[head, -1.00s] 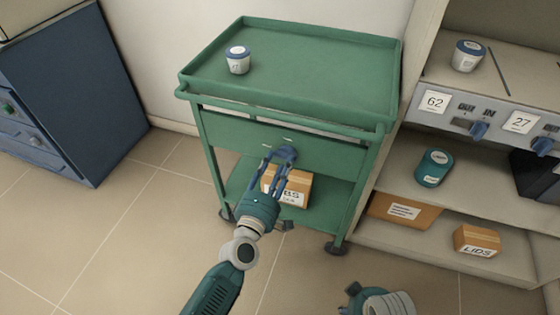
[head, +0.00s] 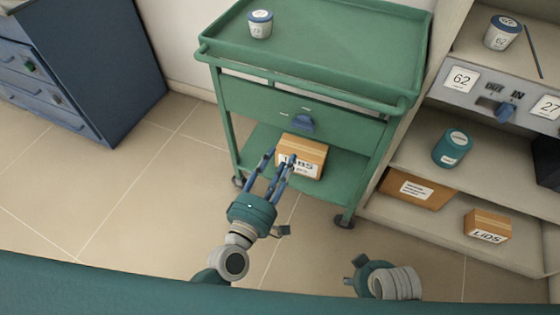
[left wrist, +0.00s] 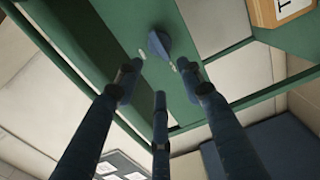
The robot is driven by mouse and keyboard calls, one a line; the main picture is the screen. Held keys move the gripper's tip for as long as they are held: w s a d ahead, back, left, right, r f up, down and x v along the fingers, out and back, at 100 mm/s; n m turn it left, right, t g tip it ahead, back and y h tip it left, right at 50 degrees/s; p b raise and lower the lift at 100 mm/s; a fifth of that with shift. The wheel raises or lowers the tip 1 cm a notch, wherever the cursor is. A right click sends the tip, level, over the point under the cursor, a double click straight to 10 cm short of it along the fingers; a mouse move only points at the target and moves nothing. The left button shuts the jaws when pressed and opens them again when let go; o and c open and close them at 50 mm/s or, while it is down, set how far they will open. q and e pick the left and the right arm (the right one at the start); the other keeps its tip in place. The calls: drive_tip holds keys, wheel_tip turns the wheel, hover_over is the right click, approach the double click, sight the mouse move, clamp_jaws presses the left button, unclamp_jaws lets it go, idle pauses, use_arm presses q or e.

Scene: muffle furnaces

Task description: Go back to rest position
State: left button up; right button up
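My left gripper (head: 278,160) is in front of the green cart (head: 318,73), below its drawer and in front of the lower shelf. Its blue fingers are spread and empty. In the left wrist view the three fingers (left wrist: 160,80) stand apart, with the cart's blue drawer handle (left wrist: 158,44) beyond their tips. The handle also shows in the head view (head: 303,122), clear of the fingers, on a drawer that looks closed. My right gripper (head: 368,274) is low in the head view, pointing away from the camera; its fingers are mostly hidden.
A white jar with a blue lid (head: 260,24) stands on the cart top. A cardboard box (head: 314,153) sits on its lower shelf. A blue cabinet (head: 105,70) stands left. Floor between is clear.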

use_arm(q)
drive_tip(key=shift+f, duration=0.1)
idle(0.3)
